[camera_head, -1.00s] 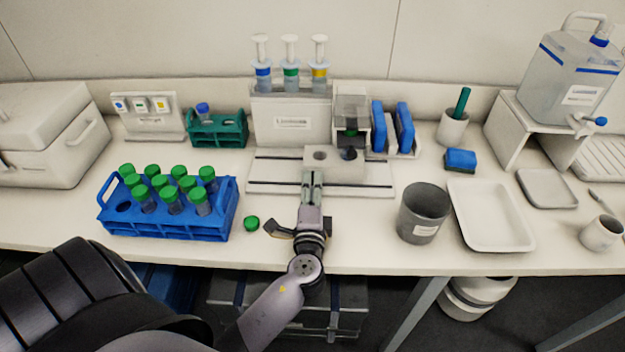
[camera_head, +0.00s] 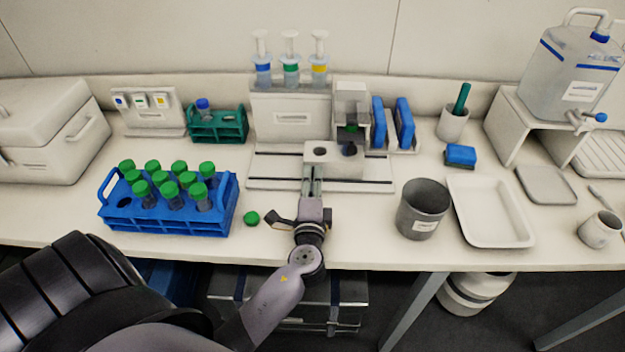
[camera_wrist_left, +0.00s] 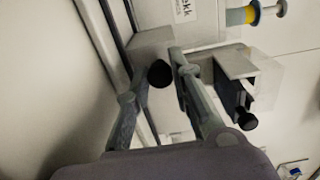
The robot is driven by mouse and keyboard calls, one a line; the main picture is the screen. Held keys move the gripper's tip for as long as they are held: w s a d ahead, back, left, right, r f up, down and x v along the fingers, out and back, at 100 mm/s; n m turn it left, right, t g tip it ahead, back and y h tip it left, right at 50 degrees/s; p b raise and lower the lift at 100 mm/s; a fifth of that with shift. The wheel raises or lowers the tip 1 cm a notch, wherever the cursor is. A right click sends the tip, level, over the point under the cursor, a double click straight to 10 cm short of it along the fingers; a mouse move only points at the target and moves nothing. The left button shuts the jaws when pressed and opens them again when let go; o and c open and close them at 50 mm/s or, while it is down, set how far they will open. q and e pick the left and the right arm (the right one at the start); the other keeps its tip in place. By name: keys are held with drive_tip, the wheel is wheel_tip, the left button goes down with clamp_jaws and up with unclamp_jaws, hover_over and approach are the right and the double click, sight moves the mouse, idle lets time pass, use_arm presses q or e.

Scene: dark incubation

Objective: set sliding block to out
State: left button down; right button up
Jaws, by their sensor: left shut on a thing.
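The sliding block (camera_head: 336,160) is a pale block on a flat base with dark rails (camera_head: 270,172), in front of the dispenser housing. Its top has a dark hole at left and a dark round spot at right, under the small grey stand (camera_head: 352,105). My left gripper (camera_head: 313,170) reaches in from the front and is shut on the block near its left part. In the left wrist view the two fingers (camera_wrist_left: 158,66) lie on either side of the block (camera_wrist_left: 150,48), with a dark round spot between them. The exact contact is partly hidden. My right gripper is not in view.
A blue rack (camera_head: 170,226) of green-capped tubes stands at left, with a loose green cap (camera_head: 251,218) nearby. A grey cup (camera_head: 422,210) and white tray (camera_head: 491,212) stand at right. Blue upright pieces (camera_head: 404,122) stand right of the stand. The rails are bare on both sides.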

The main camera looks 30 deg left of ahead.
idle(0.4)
use_arm(q)
drive_tip(key=shift+s+a+f, duration=0.1)
drive_tip(key=shift+s+a, duration=0.5)
drive_tip(key=shift+a, duration=0.35)
drive_tip(key=shift+s+a, duration=0.6)
drive_tip(key=shift+a, duration=0.35)
drive_tip(key=c, duration=1.7)
unclamp_jaws()
drive_tip(key=shift+d, duration=0.1)
drive_tip(key=v, duration=1.2)
drive_tip(key=shift+o, duration=0.2)
